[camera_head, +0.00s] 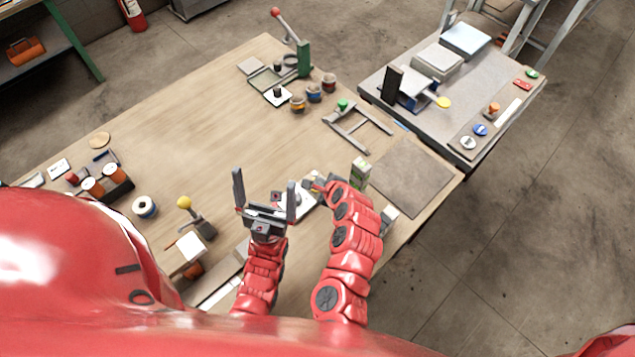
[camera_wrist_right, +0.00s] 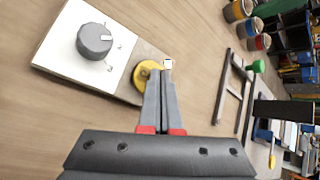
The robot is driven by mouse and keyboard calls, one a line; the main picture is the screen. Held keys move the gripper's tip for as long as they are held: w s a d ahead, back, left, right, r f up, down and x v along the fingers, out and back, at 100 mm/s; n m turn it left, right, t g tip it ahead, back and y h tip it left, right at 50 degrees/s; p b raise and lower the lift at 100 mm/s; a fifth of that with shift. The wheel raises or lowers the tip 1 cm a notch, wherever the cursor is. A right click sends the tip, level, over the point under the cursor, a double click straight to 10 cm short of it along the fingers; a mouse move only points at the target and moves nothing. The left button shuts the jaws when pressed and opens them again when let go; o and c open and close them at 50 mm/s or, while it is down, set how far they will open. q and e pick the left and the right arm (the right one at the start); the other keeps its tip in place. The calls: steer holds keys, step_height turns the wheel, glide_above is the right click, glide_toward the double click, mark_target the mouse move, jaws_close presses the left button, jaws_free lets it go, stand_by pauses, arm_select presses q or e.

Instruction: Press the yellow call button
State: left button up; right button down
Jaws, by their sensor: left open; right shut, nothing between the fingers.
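The yellow call button (camera_wrist_right: 146,73) is a round yellow disc on a grey-brown base beside a white plate with a grey knob (camera_wrist_right: 95,40). My right gripper (camera_wrist_right: 165,72) is shut and empty. In the right wrist view its fingertips overlap the button's right side, and I cannot tell whether they touch it. In the head view the right gripper (camera_head: 318,184) hangs over that spot, and the button is mostly hidden there. My left gripper (camera_head: 265,182) is open and empty, in front of part of the white plate (camera_head: 301,204).
A yellow ball lever (camera_head: 184,203) stands to the left. A green-and-white box (camera_head: 360,172) is just right of my right gripper. The middle left of the table (camera_head: 190,130) is clear.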

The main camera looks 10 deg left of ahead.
steer(key=shift+r, duration=0.2)
step_height(320, 180, up, 6)
steer(key=p, duration=0.5)
stand_by(0.6)
